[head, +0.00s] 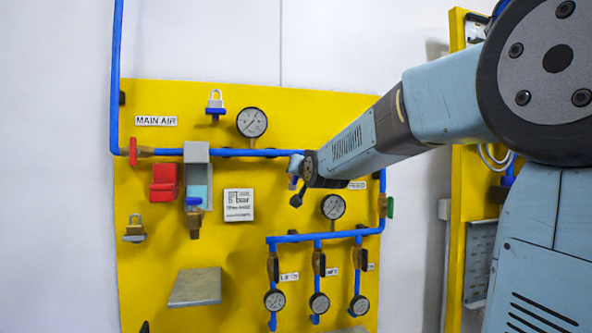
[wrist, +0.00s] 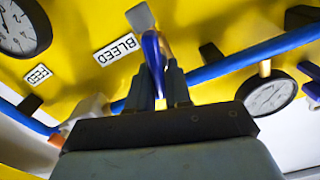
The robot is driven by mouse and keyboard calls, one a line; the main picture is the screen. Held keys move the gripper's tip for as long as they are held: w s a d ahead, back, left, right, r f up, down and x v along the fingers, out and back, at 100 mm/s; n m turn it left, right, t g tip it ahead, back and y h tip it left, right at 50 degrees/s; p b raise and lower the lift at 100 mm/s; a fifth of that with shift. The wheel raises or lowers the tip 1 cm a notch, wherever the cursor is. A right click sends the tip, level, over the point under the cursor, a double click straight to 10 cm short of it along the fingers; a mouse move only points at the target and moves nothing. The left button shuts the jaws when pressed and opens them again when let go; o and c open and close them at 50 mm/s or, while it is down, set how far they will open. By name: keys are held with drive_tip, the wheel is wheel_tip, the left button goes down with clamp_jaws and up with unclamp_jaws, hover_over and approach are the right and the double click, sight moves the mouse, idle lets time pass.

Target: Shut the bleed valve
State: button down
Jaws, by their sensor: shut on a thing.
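The bleed valve's blue handle (wrist: 153,46) stands between my fingertips in the wrist view, next to the BLEED label (wrist: 116,50). My gripper (wrist: 160,82) is shut on this handle, its two dark fingers on either side of it. The valve body is mostly hidden behind the fingers. In the head view my gripper (head: 296,176) is at the blue main pipe (head: 230,153), right of the upper gauge (head: 252,122). My arm hides the bleed valve's details and its label there.
The yellow panel (head: 150,285) carries a red-handled valve (head: 133,152) at left, a green-handled valve (head: 387,206) at right and a gauge (head: 333,206) below my gripper. Several small valves and gauges hang lower. A grey shelf (head: 196,287) sticks out at lower left.

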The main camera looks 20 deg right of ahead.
drive_tip(key=m, duration=0.3)
drive_tip(key=shift+d+f+m, duration=0.15)
drive_tip(key=shift+d+m, duration=0.05)
drive_tip(key=shift+m, duration=0.2)
drive_tip(key=m, duration=0.3)
drive_tip(key=f+m, duration=0.1)
drive_tip(key=m, duration=0.2)
drive_tip(key=d+m, duration=0.1)
drive_tip(key=m, duration=0.2)
drive_tip(key=shift+f, duration=0.25)
drive_tip(key=shift+f+m, duration=0.1)
drive_tip(key=shift+m, duration=0.3)
drive_tip(key=c, duration=1.1)
unclamp_jaws()
drive_tip(key=shift+c, duration=0.2)
drive_tip(key=s, duration=1.4)
